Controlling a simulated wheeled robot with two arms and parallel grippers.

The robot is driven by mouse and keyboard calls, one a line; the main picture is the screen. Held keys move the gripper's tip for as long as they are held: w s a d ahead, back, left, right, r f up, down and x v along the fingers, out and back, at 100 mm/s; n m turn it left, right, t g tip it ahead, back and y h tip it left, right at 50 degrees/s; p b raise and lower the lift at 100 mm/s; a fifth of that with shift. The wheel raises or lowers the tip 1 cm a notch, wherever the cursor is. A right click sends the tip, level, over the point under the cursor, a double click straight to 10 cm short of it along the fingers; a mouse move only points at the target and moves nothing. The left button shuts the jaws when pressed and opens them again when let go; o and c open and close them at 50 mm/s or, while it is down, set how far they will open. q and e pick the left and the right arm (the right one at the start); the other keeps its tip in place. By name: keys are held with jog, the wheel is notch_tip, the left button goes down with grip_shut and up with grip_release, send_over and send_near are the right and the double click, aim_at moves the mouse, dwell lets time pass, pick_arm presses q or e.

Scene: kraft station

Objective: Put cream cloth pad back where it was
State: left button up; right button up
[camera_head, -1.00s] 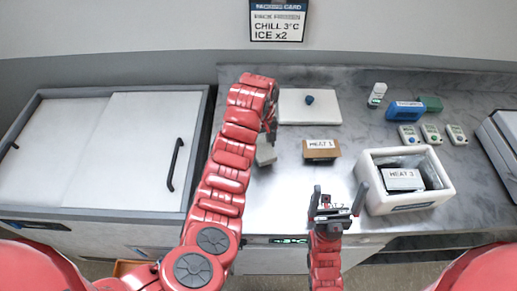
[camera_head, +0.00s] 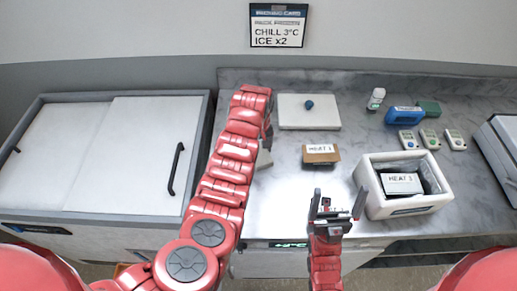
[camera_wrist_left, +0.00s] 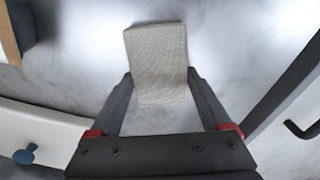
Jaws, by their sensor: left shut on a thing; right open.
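The cream cloth pad (camera_wrist_left: 157,65) is between the fingers of my left gripper (camera_wrist_left: 160,88) in the left wrist view, and the gripper is shut on it. In the head view only a small part of the pad (camera_head: 264,159) shows beside my left arm, over the left part of the counter; my left gripper is mostly hidden there behind the arm. I cannot tell whether the pad touches the counter. My right gripper (camera_head: 335,207) is open and empty near the counter's front edge, left of the white foam box.
A white board with a blue knob (camera_head: 309,104) lies at the back. A brown box labelled MEAT (camera_head: 320,154) is right of the pad. The white foam box (camera_head: 408,211) holds another labelled box (camera_head: 401,184). A chest with sliding lids (camera_head: 135,140) stands left. Several small devices sit back right.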

aim_at(259, 150)
pick_arm(q)
jog(key=o, duration=1.1)
jog(key=shift+o, duration=0.2)
jog(key=shift+r, duration=0.35)
notch_tip(259, 150, up, 5)
jog(key=shift+w+f+b, duration=0.1)
jog(key=shift+b, duration=0.9)
notch_tip(259, 150, up, 7)
jog(key=p, duration=0.1)
jog(key=shift+f, duration=0.2)
